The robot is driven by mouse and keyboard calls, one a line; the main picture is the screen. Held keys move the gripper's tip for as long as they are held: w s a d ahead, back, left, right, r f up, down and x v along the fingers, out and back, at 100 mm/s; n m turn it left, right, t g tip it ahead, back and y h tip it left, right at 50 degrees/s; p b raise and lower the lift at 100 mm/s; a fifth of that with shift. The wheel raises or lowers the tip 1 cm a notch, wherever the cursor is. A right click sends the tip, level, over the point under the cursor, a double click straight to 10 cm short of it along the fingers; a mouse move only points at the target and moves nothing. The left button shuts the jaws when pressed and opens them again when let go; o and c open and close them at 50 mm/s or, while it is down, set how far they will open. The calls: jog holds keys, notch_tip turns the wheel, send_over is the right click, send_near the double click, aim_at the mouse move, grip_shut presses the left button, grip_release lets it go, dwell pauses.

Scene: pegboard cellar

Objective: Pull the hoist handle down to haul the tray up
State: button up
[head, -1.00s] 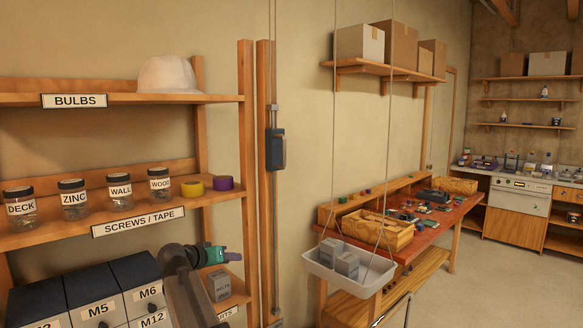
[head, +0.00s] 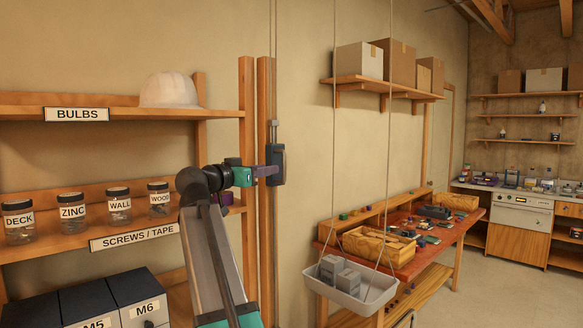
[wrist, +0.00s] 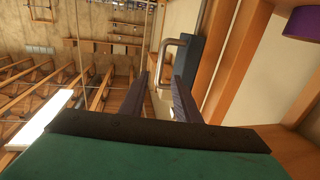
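The hoist handle is a dark blue-grey block (head: 278,164) on a vertical rail beside the wooden posts. In the wrist view, a metal bar handle (wrist: 164,48) sticks out from the dark block (wrist: 194,72). My gripper (head: 268,172) is at the block's left side. In the wrist view my gripper (wrist: 161,80) has its two dark fingers apart, with the bar at or between their tips. I cannot tell whether they touch it. The pale tray (head: 350,303) hangs low on ropes at the right, with grey blocks (head: 338,270) in it.
Left of the rail stands a shelf (head: 100,233) with jars, a white helmet (head: 170,90) and dark drawers (head: 90,303). A workbench (head: 440,240) with clutter stands behind the tray. Floor at the right (head: 490,285) is clear.

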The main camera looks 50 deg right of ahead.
aim_at(283, 166)
jog(key=shift+d, duration=0.2)
jog(key=d+p, duration=0.1)
jog(key=d, duration=0.2)
jog(key=w+d+p, duration=0.1)
jog(key=d, duration=0.3)
jog(key=d+p, duration=0.1)
jog(key=d, duration=0.3)
jog(key=shift+w+d+r, duration=0.1)
jog(key=shift+w+d, duration=0.05)
jog(key=shift+w, duration=0.15)
jog(key=shift+w+d+p, duration=0.1)
jog(key=shift+d+p, duration=0.3)
jog(key=shift+d, duration=0.65)
grip_shut()
